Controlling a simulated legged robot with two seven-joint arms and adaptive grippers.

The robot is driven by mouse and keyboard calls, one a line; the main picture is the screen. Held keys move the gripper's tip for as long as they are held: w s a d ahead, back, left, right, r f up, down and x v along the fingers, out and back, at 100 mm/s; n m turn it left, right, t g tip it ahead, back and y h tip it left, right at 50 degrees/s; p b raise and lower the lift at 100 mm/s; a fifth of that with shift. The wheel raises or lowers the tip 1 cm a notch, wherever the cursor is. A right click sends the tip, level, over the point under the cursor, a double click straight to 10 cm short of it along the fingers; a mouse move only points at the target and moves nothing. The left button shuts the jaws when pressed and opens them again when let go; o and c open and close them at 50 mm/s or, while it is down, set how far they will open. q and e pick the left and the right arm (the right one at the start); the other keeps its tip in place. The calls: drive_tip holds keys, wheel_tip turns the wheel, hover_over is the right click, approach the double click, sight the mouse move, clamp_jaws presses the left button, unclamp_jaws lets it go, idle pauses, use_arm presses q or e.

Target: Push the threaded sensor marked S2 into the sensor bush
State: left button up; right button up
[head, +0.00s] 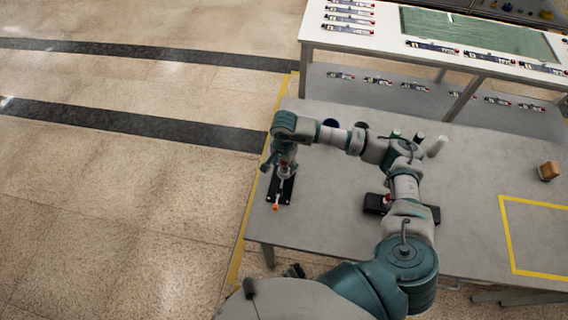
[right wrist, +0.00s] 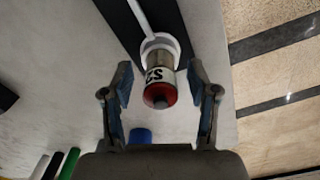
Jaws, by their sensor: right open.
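The sensor marked S2 (right wrist: 160,82) has a metal body, a white label and a red end with a dark tip. In the right wrist view its far end meets a white ring, the sensor bush (right wrist: 158,42), on a black plate. How deep it sits in the ring cannot be told. My right gripper (right wrist: 160,83) is open, with one finger on each side of the sensor and gaps showing. In the head view the right gripper (head: 276,162) is over the black plate (head: 287,190) at the table's left edge. My left gripper is not seen.
The grey table (head: 330,220) has a black block (head: 375,204) partly behind my arm and a brown block (head: 547,171) at the right. Several bottles, one white (head: 437,146), stand at the back. A white bench (head: 380,38) with sensor parts lies beyond.

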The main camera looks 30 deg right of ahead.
wheel_tip(320, 180, up, 12)
drive_tip(key=shift+f, duration=0.15)
idle(0.6)
